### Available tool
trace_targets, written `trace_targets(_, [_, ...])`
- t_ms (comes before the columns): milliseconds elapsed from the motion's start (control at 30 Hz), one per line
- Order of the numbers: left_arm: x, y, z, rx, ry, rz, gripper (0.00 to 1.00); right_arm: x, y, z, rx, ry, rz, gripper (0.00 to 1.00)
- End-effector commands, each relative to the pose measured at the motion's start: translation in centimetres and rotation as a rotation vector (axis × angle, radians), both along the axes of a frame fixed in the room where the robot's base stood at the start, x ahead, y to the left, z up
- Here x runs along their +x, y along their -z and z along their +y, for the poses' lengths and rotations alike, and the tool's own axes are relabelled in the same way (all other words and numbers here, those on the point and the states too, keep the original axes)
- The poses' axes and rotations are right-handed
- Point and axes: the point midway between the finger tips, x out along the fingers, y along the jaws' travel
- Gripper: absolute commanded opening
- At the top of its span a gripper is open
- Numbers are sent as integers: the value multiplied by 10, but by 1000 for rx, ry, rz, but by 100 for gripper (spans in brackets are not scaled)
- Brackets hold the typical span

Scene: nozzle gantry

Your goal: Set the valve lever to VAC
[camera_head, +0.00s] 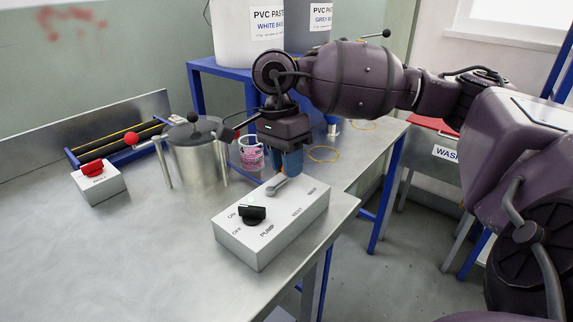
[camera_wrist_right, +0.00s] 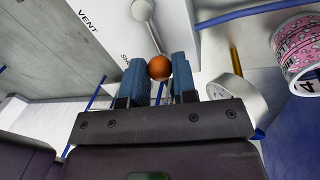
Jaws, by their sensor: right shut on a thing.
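The white control box (camera_head: 262,240) stands on the bench and carries a black PUMP knob (camera_head: 252,213) with ON and OFF marks. The grey valve lever (camera_head: 277,185) sits at its far end; in the right wrist view its rod runs from a round white pivot (camera_wrist_right: 142,10) to an orange ball knob (camera_wrist_right: 159,67). My right gripper (camera_wrist_right: 158,75) has its blue fingers on either side of the knob and is shut on it. It hides the lever's end in the head view (camera_head: 288,165). A VENT label and a partly hidden label beside the lever show; no VAC label is readable.
A steel pot (camera_head: 197,155) and a pink patterned roll (camera_head: 251,153) stand behind the box. A white box with a red button (camera_head: 93,172) is at left. Paste buckets (camera_head: 245,35) stand on a blue stand behind my arm. The front left bench is clear.

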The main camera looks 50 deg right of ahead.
Motion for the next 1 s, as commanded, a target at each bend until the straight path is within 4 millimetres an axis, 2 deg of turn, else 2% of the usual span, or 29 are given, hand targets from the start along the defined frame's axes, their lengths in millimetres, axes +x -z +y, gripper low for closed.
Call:
trace_targets(500, [-2, 2, 0, 2, 2, 4, 51, 1, 0, 0, 0, -16, -2, 2])
trace_targets(533, [-2, 2, 0, 2, 2, 5, 51, 1, 0, 0, 0, -16, -2, 31])
trace_targets(667, [-3, 2, 0, 2, 1, 6, 51, 1, 0, 0, 0, -16, -1, 51])
trace_targets(1000, [-2, 2, 0, 2, 1, 6, 51, 1, -3, 0, 1, -15, -2, 51])
